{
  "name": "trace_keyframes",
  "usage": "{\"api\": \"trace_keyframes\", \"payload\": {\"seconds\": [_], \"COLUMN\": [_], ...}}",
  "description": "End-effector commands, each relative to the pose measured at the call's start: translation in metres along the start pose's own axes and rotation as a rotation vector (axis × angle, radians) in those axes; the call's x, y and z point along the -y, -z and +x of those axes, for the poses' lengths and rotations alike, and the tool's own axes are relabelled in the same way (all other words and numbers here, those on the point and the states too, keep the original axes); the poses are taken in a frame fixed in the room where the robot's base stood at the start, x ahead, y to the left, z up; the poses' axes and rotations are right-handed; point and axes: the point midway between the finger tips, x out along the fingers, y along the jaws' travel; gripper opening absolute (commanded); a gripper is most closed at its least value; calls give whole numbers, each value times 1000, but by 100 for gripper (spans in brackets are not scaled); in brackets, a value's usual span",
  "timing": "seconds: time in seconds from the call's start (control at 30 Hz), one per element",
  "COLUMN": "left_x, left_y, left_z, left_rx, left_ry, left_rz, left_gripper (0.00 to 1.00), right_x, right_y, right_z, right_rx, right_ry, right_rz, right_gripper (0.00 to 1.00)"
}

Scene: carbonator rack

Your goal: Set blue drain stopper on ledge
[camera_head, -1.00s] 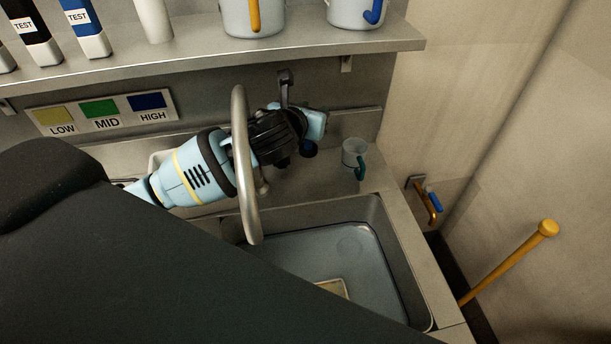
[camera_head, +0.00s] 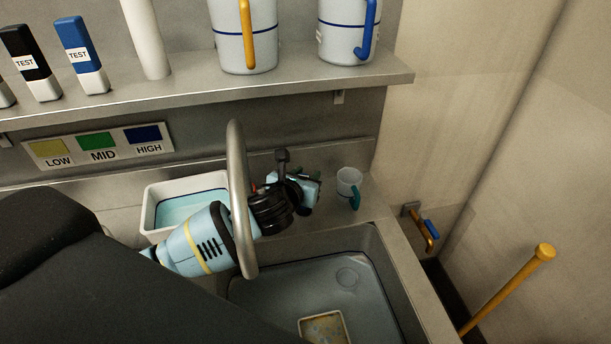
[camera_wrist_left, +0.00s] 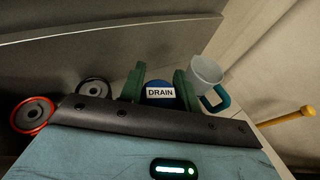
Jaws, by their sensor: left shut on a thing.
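The blue drain stopper (camera_wrist_left: 160,90), with a white label reading DRAIN, sits between the two green fingers of my left gripper in the left wrist view. My left gripper (camera_head: 312,193) is shut on it, beside the tap and over the area behind the sink in the head view. The stopper is hidden or too small to make out there. The ledge (camera_head: 332,214) runs between the sink and the back wall. I cannot tell whether the stopper touches it. My right gripper is not in view.
A clear cup with a teal handle (camera_head: 348,182) stands right of my left gripper. The curved tap (camera_head: 237,180) rises close to my left arm. A white tub (camera_head: 152,216) stands left. The sink (camera_head: 372,262) lies in front. A shelf (camera_head: 300,84) with jugs overhangs behind.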

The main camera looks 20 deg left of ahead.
Motion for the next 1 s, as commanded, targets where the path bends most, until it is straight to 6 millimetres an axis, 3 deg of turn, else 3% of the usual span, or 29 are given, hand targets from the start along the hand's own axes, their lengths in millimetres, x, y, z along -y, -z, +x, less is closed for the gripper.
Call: {"api": "trace_keyframes", "payload": {"seconds": [0.4,0.43,0.57,1.0], "left_x": [0,0,0,-1], "left_y": [4,4,4,0], "left_z": [2,2,2,1], "left_rx": [4,3,3,3], "left_ry": [0,0,0,0], "left_rz": [0,0,0,0], "left_gripper": [0,35,52,54], "right_x": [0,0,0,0], "right_y": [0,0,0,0], "right_z": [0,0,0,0], "right_rx": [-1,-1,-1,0], "right_ry": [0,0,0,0], "right_rz": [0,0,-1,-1], "right_gripper": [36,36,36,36]}}
